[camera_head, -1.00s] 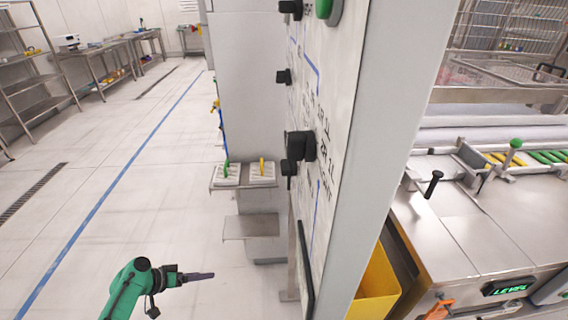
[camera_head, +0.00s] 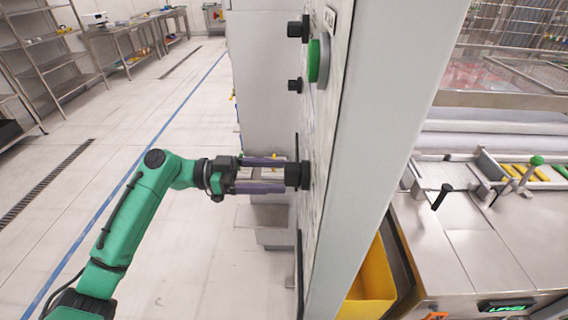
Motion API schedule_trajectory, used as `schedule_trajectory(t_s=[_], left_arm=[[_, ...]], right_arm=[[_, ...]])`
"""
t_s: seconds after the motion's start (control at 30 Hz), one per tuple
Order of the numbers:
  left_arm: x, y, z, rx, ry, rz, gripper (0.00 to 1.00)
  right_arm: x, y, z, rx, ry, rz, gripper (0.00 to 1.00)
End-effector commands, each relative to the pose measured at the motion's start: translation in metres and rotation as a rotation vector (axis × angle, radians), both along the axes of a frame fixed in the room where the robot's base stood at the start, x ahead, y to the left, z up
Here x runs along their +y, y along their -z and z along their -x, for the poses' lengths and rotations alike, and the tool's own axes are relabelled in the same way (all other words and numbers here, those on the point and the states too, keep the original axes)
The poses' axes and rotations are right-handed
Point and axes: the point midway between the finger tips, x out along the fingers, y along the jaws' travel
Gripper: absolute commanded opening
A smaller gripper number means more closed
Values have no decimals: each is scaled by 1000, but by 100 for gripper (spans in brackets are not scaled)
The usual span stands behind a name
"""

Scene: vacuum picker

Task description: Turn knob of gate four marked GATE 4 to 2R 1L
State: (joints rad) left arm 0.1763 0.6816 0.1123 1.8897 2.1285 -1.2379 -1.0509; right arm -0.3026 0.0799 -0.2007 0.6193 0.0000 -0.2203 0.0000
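A black knob (camera_head: 298,175) sticks out from the left-facing side of the upright panel (camera_head: 322,130), seen almost edge-on. Its markings cannot be read from this angle, so I cannot tell which gate it belongs to or where it points. My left gripper (camera_head: 284,174) reaches in from the left at the knob's height. Its two purple-grey fingers are apart, one above the other, with the tips at the knob's near end. I cannot tell whether they touch it. My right gripper is not in view.
Above are a smaller black knob (camera_head: 295,86), another black knob (camera_head: 298,28) and a green button (camera_head: 315,61) on the panel. A yellow bin (camera_head: 368,285) and a steel machine table (camera_head: 470,235) stand right of the panel. The floor at left is mostly clear.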

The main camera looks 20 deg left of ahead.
Motion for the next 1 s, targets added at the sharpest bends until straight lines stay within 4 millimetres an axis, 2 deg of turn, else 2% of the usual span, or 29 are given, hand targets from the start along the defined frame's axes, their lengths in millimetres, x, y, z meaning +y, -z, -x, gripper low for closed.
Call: schedule_trajectory(t_s=[0.03, 0.13, 0.4, 0.43, 0.63, 0.67, 1.0], left_arm=[[-9, -5, -2, 1, 1, 2, 82], [-20, -2, -5, 1, 0, 0, 82], [-24, 1, -7, 1, -2, 0, 82], [-24, 1, -7, 1, -2, 0, 79], [-24, 1, -7, 2, -1, 0, 2], [-24, 1, -7, 2, -1, 0, 0], [-24, 2, -7, 51, -1, 12, 0]], right_arm=[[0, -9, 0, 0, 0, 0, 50], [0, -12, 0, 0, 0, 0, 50], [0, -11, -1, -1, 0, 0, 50], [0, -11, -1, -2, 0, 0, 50], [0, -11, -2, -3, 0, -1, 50], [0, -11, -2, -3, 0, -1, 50], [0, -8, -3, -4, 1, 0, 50]])
